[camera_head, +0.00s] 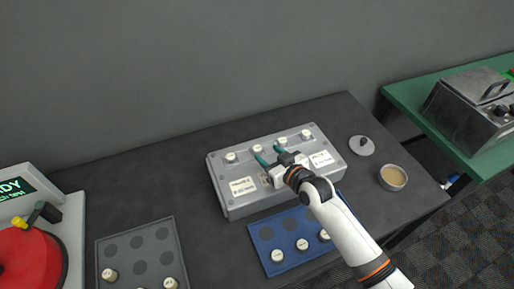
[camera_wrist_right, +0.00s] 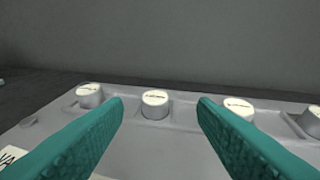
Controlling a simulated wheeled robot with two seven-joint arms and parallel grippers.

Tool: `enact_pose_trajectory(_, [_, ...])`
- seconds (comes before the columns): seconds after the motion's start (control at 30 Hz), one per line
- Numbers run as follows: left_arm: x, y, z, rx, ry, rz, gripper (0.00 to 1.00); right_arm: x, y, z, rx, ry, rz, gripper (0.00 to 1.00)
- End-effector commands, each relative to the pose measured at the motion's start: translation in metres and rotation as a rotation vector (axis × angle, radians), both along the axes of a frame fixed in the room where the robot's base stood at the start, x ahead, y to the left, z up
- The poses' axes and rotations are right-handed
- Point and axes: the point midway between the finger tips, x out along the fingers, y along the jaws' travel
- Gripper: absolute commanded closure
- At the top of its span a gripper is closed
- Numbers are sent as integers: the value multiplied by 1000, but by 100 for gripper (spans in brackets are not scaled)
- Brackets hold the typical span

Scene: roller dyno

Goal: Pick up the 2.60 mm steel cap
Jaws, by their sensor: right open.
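Several pale steel caps stand in a row along the back of a grey metal rack (camera_head: 218,172). Their top markings are too small to read, so I cannot tell which is the 2.60 mm one. My right gripper (camera_head: 270,154) is open and empty over the rack, pointing at this row. In the right wrist view, one cap (camera_wrist_right: 155,105) shows between the open teal fingers (camera_wrist_right: 160,102), beyond their tips and not touched. Another cap (camera_wrist_right: 90,96) stands left of it, and one (camera_wrist_right: 238,109) right, partly behind the right finger. My left gripper is out of view.
A blue tray (camera_head: 262,247) with light caps lies in front of the rack; a grey tray (camera_head: 105,240) is at front left. A red machine (camera_head: 30,262) stands far left. A grey lid (camera_head: 361,146) and a round bowl (camera_head: 393,177) are at right. The table's back left is clear.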

Motion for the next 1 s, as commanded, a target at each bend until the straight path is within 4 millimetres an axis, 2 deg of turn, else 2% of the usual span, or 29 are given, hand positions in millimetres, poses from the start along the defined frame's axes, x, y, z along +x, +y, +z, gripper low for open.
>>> enact_pose_trajectory(0.13, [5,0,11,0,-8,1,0,12,15,-7,0,1,0,48])
enact_pose_trajectory(0.3, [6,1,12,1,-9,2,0,26,24,-14,1,-1,0,48])
enact_pose_trajectory(0.63, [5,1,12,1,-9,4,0,29,26,-16,0,0,0,48])
enact_pose_trajectory(0.9, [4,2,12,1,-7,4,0,29,26,-16,0,0,0,92])
enact_pose_trajectory(0.93, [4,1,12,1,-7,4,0,29,26,-16,0,0,0,96])
enact_pose_trajectory(1.0, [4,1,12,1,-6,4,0,29,26,-16,0,0,0,96])
